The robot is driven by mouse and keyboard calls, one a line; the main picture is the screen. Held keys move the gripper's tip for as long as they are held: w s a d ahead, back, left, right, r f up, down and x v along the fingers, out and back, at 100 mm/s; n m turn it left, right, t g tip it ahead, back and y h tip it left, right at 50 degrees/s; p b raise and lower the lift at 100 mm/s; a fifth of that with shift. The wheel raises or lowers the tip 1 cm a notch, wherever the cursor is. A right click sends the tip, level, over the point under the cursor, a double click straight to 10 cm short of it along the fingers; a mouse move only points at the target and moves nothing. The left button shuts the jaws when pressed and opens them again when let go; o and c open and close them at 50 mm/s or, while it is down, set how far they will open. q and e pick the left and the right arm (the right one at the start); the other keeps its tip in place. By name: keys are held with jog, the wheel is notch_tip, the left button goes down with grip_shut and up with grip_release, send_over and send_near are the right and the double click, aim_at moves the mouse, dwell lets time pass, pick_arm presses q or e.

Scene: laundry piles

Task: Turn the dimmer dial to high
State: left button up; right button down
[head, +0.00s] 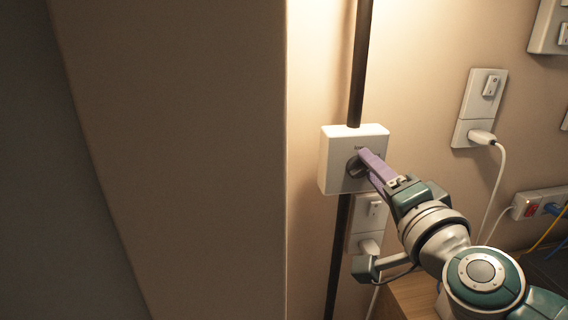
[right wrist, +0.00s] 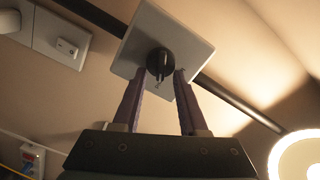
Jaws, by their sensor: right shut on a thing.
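The dimmer is a white square box (head: 337,160) on the wall, with a dark round dial (head: 354,167) on its face. My right gripper (head: 365,160), with purple fingers, reaches it from the lower right and is shut on the dial. In the right wrist view the two fingertips (right wrist: 161,82) sit at either side of the black dial (right wrist: 159,62), in front of the pale plate (right wrist: 172,28). The fingers partly cover the dial in the head view, and I cannot read its setting. My left gripper is not in view.
A dark vertical pole (head: 361,60) runs above and below the box. A switch and socket with a white plug (head: 482,137) is to the right. Another switch (head: 374,214) is just below the dimmer. A lit round lamp (right wrist: 296,157) shows in the right wrist view.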

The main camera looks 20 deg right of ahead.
jog(key=m, duration=0.2)
jog(key=f+m+b, duration=0.1)
jog(key=m, duration=0.2)
jog(key=shift+m, duration=0.3)
jog(key=shift+f+m+b, duration=0.2)
jog(key=shift+m+b, duration=0.75)
jog(key=shift+m, duration=1.85)
jog(key=shift+c, duration=2.3)
grip_release()
